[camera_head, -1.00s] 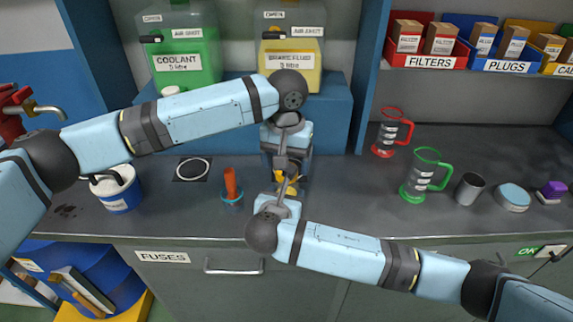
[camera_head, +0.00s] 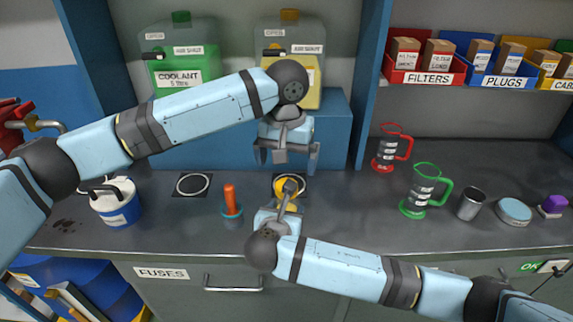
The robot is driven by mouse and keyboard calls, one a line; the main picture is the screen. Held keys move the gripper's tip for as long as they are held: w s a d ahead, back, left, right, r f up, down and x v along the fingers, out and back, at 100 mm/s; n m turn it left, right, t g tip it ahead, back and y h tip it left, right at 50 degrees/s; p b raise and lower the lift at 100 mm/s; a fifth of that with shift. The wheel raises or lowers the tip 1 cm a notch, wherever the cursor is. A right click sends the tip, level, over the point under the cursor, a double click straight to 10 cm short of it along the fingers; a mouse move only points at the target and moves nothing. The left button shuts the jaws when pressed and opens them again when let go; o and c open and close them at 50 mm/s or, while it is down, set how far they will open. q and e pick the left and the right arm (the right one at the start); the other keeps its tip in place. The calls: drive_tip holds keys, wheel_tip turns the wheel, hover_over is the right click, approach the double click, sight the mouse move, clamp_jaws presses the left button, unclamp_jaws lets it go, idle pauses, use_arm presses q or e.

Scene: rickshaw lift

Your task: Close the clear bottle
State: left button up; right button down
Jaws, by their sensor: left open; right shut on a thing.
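My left gripper (camera_head: 287,154) is open and empty, fingers pointing down, above the counter and in front of the blue stand. My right gripper (camera_head: 290,188) is below it, shut on a small yellow thing (camera_head: 283,184) that stands over a round ring mark on the counter. My gripper hides much of this yellow thing, so I cannot tell whether it is the clear bottle or whether a cap is on it. No other clear bottle shows plainly on the counter.
Coolant (camera_head: 179,77) and yellow-fluid (camera_head: 306,82) canisters stand on the blue stand (camera_head: 335,125). A blue-white pail (camera_head: 117,205), an orange-handled tool in a blue holder (camera_head: 231,203), red (camera_head: 387,150) and green (camera_head: 421,190) jugs, a metal cup (camera_head: 470,203) and a tin (camera_head: 514,211) surround the grippers.

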use_arm(q)
wheel_tip(320, 180, up, 10)
drive_tip(key=shift+r, duration=0.15)
idle(0.3)
use_arm(e)
drive_tip(key=shift+c, duration=1.3)
unclamp_jaws()
use_arm(q)
drive_tip(key=shift+r+p, duration=0.35)
use_arm(e)
drive_tip(key=v, duration=1.3)
drive_tip(key=shift+s, duration=0.4)
drive_tip(key=shift+a+r, duration=0.1)
drive_tip(key=shift+a, duration=0.05)
